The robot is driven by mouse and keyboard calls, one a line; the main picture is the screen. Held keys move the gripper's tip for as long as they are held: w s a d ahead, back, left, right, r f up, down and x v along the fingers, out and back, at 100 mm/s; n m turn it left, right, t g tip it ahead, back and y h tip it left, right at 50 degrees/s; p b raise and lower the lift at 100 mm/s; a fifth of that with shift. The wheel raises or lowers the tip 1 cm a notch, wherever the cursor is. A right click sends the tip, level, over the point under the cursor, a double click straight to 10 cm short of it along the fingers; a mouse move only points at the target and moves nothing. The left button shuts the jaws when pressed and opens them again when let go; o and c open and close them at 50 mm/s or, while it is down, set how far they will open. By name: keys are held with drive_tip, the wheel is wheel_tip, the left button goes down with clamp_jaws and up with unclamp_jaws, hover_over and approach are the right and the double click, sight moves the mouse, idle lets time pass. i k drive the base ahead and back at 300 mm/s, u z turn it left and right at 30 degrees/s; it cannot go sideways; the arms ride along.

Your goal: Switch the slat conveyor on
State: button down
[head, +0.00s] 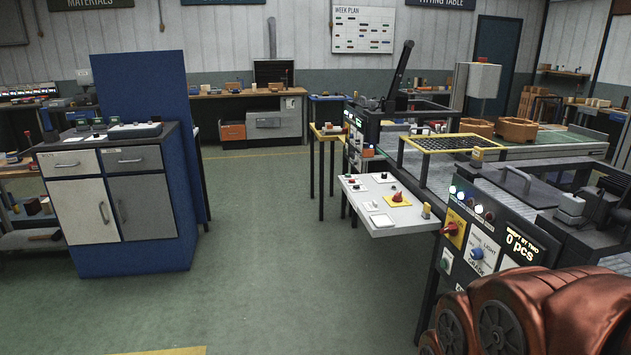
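I cannot tell for certain which machine is the slat conveyor. A long bench-like bed with a grey-green top (540,152) runs across the right and carries brown blocky parts. A white sloped control panel (353,204) juts out at its near left side, with a red knob on a yellow plate (397,198). A black control panel (497,246) nearer me has a red knob on yellow (452,229), a blue knob (477,253) and a display reading "0 pcs". Knob positions are too small to read surely. My gripper is out of view; only copper-coloured parts of my arm show at the bottom right.
A blue-sided cabinet (183,240) with grey doors stands at left. Green floor (270,260) is open between it and the machines. A wooden workbench (247,93) stands along the back wall. A yellow-topped stand (325,132) is left of the far black panel (355,140).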

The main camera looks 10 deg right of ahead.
sight(397, 199)
drive_tip(key=z, duration=0.15)
drive_tip(key=i, duration=2.85)
drive_tip(key=z, duration=0.1)
